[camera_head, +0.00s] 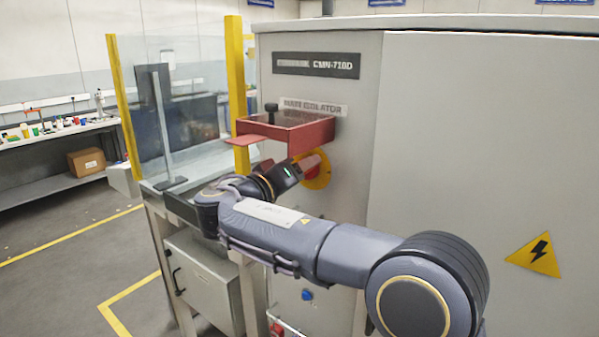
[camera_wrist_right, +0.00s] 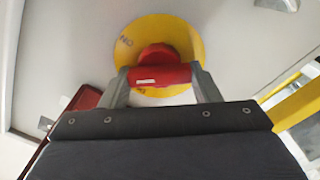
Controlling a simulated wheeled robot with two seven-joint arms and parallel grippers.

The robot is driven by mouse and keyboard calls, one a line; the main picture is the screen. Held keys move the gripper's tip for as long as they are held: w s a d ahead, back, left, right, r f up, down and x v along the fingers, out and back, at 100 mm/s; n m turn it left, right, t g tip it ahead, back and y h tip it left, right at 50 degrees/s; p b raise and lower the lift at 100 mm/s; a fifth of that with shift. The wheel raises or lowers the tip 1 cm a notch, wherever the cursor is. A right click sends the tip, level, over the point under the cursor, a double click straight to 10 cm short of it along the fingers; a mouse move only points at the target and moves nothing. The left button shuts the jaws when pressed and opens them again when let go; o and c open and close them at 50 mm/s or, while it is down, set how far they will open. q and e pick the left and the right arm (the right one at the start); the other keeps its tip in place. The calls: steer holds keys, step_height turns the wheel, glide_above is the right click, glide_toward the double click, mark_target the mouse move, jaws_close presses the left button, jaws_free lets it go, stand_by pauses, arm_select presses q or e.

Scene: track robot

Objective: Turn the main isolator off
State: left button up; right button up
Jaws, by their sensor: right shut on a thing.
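The main isolator is a red rotary handle (camera_wrist_right: 160,75) on a round yellow plate (camera_wrist_right: 190,40), fixed to the grey cabinet front. In the head view the plate (camera_head: 321,181) shows just beyond my right gripper (camera_head: 299,166), with part of the red handle (camera_head: 312,162) in sight. In the right wrist view my right gripper (camera_wrist_right: 158,82) has one finger at each end of the handle's bar and is shut on it. The bar lies level across that picture. An ON mark shows on the plate, upside down; other lettering is partly hidden. My left gripper is out of view.
A red open box-like guard (camera_head: 290,132) with a black knob juts out above the handle, below the isolator label (camera_head: 313,107). A yellow post (camera_head: 237,95) and clear panels stand left of the cabinet. A workbench (camera_head: 60,135) is far left.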

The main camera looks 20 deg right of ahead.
steer(key=n+p, duration=0.1)
steer(key=n, duration=0.3)
steer(key=shift+n, duration=0.4)
steer(key=shift+f+n+p, duration=0.1)
steer(key=shift+n+p, duration=0.9)
steer(key=shift+n, duration=1.2)
steer(key=shift+w, duration=0.1)
steer(key=o, duration=0.6)
steer(key=shift+o, duration=0.2)
steer(key=shift+a+f, duration=0.1)
steer(key=b+v, duration=0.2)
steer(key=v, duration=0.6)
